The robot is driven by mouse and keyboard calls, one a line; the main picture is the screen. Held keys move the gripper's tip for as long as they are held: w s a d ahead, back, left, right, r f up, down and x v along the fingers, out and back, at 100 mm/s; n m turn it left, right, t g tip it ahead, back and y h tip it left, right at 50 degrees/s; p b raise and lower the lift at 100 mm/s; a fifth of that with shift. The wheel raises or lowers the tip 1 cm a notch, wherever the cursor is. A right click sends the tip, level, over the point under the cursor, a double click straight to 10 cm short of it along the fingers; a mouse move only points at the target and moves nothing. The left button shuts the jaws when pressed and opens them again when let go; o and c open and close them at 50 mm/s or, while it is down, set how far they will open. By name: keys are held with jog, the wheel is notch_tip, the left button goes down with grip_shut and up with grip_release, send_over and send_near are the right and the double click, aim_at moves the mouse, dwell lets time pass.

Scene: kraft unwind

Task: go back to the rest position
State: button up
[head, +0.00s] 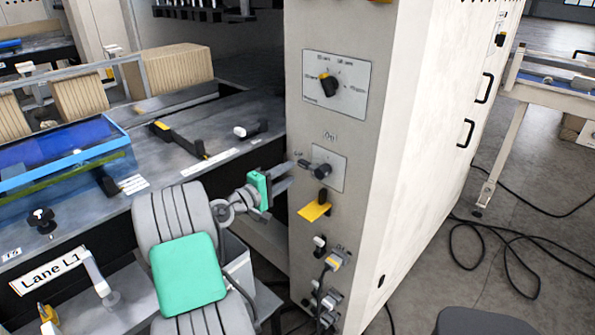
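My gripper (287,176), with a green band at its wrist, is at the end of my grey arm in the middle of the head view. Its two pale fingers point right at the cabinet's front panel and appear apart, with nothing seen between them. A black knob (321,171) on a small plate is just right of the fingertips. Whether a fingertip touches the panel cannot be told.
The tall cabinet (420,150) stands right of my gripper, with a rotary selector (328,85) above and a yellow tag (314,211) below. A conveyor bench (190,150) with a blue clear-walled box (60,155) lies left. Black cables (500,235) lie on the floor at right.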

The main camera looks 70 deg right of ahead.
jog(key=shift+w+a, duration=0.15)
jog(key=shift+a, duration=0.3)
